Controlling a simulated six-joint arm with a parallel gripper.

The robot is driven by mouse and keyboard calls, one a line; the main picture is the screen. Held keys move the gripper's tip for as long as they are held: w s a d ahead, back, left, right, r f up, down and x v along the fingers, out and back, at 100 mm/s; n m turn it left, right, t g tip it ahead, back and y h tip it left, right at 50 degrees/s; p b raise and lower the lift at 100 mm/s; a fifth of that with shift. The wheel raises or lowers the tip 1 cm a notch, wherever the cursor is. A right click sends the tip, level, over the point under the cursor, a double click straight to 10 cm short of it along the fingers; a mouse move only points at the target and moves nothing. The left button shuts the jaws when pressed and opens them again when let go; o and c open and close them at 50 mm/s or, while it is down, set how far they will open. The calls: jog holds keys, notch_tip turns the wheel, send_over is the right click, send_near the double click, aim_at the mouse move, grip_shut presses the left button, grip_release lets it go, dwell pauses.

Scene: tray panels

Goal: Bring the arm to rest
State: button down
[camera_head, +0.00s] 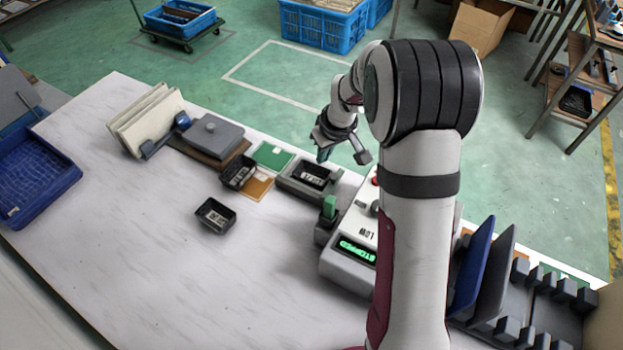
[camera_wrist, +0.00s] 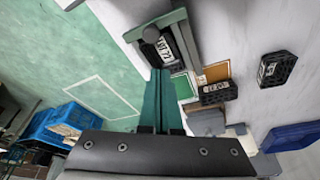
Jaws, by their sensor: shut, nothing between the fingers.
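My gripper (camera_head: 324,153) hangs above the far edge of the white table, with my arm reaching up and over from the right. In the wrist view its two green fingers (camera_wrist: 160,76) are together with nothing between them. The fingertips point toward a grey holder (camera_wrist: 184,28) with a black labelled tray (camera_wrist: 158,45) in it. In the head view this black tray (camera_head: 314,174) sits in the grey holder (camera_head: 291,184), just below and left of my gripper. A gap to the tray cannot be measured from these frames.
A grey machine (camera_head: 341,266) with a green "STOPPED" display stands near my arm. Black trays (camera_head: 215,215) (camera_head: 238,172) and green (camera_head: 272,155) and orange (camera_head: 257,186) cards lie left. Blue and grey panels (camera_head: 474,265) stand in a rack right. The front-left table is clear.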

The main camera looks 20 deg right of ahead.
jog(key=shift+r, duration=0.8)
jog(key=s+a+r+m+g, duration=0.1)
jog(key=s+a+r+m, duration=0.1)
jog(key=s+a+r, duration=0.3)
jog(key=s+a+r+m, duration=0.1)
jog(key=s+r, duration=0.2)
jog(key=s, duration=0.4)
jog(key=s+a+m+g, duration=0.1)
jog(key=s+a+m, duration=0.1)
jog(key=s, duration=0.8)
jog(key=s+a+r+m+g+y, duration=0.1)
jog(key=s+a+m, duration=0.1)
jog(key=s, duration=0.9)
jog(key=shift+m, duration=0.8)
jog(key=c, duration=1.5)
grip_release()
jog(key=shift+c, duration=0.2)
